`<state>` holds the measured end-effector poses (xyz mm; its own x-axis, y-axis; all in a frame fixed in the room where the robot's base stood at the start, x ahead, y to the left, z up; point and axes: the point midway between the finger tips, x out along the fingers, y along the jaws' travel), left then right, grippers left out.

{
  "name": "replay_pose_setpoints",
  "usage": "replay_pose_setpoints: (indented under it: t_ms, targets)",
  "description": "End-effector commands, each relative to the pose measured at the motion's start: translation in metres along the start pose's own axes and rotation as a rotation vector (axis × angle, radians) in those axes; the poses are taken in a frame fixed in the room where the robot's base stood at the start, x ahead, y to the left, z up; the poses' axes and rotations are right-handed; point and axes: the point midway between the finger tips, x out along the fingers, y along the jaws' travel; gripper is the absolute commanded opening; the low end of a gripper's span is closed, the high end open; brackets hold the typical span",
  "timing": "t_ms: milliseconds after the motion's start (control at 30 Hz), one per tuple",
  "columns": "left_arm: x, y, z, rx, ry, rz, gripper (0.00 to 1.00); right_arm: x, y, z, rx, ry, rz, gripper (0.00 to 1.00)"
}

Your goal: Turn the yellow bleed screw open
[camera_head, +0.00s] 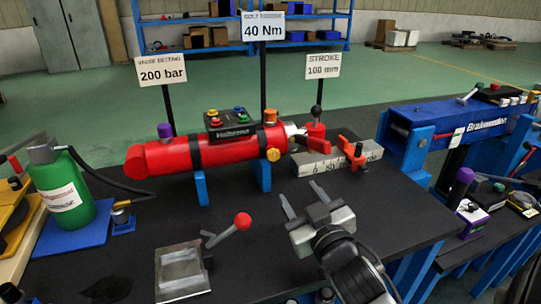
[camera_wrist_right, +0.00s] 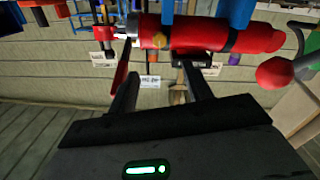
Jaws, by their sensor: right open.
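The yellow bleed screw (camera_head: 273,154) is a small knob on the near side of the red cylinder (camera_head: 170,157), towards its right end. It also shows in the right wrist view (camera_wrist_right: 159,40), beyond the gap between the fingers. My right gripper (camera_head: 304,198) is open and empty over the dark bench, in front of the cylinder and a little to the right of the screw. Its fingers point towards the cylinder and are apart from the screw. They also show in the right wrist view (camera_wrist_right: 160,62). My left gripper is not in view.
A red-knobbed lever (camera_head: 242,221) stands at the front of the bench. A metal block with an orange clamp (camera_head: 350,148) sits right of the cylinder. A green bottle (camera_head: 62,190) stands left. Signs on posts rise behind. The bench between gripper and cylinder looks clear.

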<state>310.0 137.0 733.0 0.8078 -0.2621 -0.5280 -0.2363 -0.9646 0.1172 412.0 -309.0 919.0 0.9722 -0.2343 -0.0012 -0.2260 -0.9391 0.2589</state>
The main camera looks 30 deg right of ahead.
Motion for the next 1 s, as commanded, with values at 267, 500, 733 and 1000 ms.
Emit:
replay_pose_setpoints:
  t_ms: [267, 500, 733, 1000]
  targets:
    - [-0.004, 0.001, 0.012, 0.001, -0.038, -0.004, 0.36, 0.06, 0.001, -0.003, -0.002, 0.004, 0.0, 0.5]
    - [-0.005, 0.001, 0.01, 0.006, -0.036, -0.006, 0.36, 0.109, 0.001, -0.002, -0.001, 0.002, 0.0, 0.5]
    - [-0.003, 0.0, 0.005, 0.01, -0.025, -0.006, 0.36, 0.138, 0.0, -0.001, 0.0, 0.001, 0.0, 0.5]
    - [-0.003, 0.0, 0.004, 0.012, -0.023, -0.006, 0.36, 0.145, 0.0, -0.001, 0.0, 0.001, -0.001, 0.5]
